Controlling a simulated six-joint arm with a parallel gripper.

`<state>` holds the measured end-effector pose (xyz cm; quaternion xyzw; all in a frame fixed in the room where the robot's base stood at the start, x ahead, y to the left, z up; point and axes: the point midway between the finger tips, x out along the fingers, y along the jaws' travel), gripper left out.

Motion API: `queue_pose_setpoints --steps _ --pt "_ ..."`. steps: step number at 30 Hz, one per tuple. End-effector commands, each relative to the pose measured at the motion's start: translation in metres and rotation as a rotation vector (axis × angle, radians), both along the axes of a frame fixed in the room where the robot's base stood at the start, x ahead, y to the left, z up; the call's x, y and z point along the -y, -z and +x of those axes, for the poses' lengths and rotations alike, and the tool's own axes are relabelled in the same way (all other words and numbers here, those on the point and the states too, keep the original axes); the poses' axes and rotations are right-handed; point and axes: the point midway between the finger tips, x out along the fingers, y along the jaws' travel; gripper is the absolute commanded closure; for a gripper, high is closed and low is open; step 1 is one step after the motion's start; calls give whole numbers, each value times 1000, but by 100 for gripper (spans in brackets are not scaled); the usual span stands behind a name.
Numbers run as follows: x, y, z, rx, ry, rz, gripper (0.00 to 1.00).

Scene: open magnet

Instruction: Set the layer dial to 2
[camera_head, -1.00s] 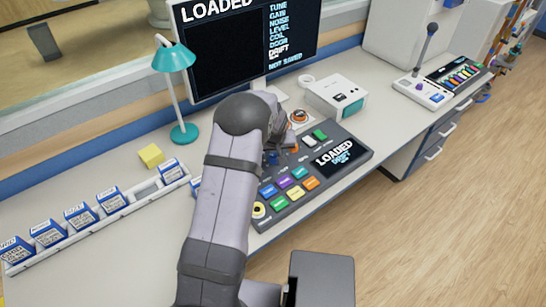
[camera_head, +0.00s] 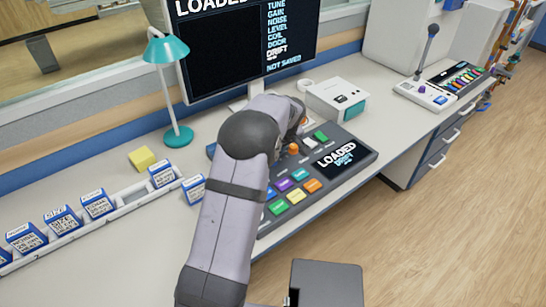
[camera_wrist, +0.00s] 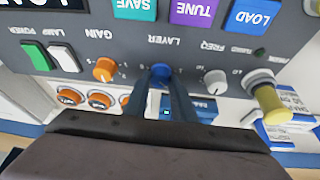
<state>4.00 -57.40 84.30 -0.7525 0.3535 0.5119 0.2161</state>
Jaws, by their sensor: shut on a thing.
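The blue layer dial (camera_wrist: 161,73) sits on the front of the dark console (camera_wrist: 105,47), under the upside-down word LAYER in the wrist view. My gripper (camera_wrist: 161,82) has its two dark blue fingers on either side of this knob, shut on it. The dial's pointer and most of its number marks are hidden or too small to read. In the head view my arm covers the dial and gripper; the console (camera_head: 353,181) shows to the right.
Beside the layer dial are the orange gain knob (camera_wrist: 104,69) and white freq knob (camera_wrist: 215,82). A yellow-ended knob (camera_wrist: 270,99) sticks out further right. The console's screen (camera_head: 342,158) reads LOADED. A teal lamp (camera_head: 166,52) and labelled boxes (camera_head: 98,204) stand left.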

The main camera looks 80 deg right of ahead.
Motion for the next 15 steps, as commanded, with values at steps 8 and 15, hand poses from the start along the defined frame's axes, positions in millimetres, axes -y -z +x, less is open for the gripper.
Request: queue_pose_setpoints --steps 8,15 --pt "1 -1 0 -1 1 -3 72" --pt "0 -1 0 0 2 -2 58"
